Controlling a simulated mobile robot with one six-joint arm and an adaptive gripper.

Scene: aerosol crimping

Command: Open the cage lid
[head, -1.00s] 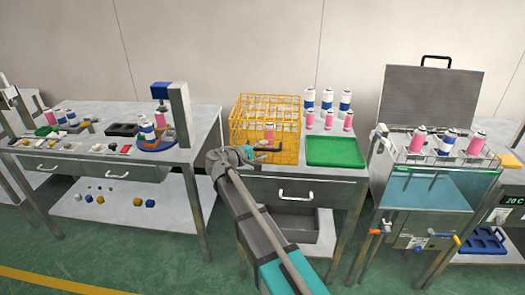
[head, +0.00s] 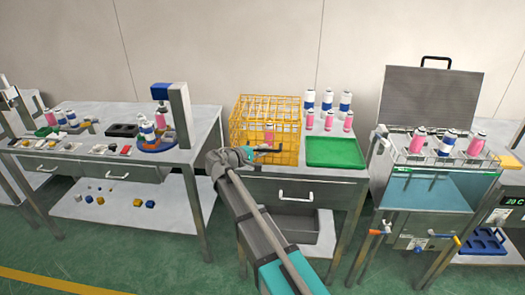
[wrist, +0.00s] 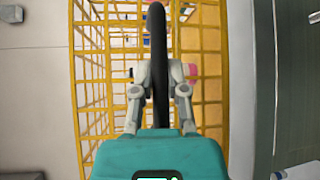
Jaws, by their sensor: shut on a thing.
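The yellow wire cage (head: 290,122) stands on the middle table, with a pink-and-white can (head: 269,133) inside it. No panel visibly stands open from it. A dark bar handle (head: 271,150) shows low at the cage's front. My gripper (head: 256,155) is at that handle. In the wrist view, the black handle (wrist: 157,45) runs upright between the fingers of my gripper (wrist: 158,85), which are shut on it. The yellow bars (wrist: 205,95) lie behind. The fingertip contact is partly hidden by the handle and fingers.
A green tray (head: 335,152) lies right of the cage, with several cans (head: 327,98) behind it. A drawer handle (head: 296,196) projects below. The left table (head: 205,125) stands apart across a gap. A water bath (head: 425,190) with an upright lid stands at the right.

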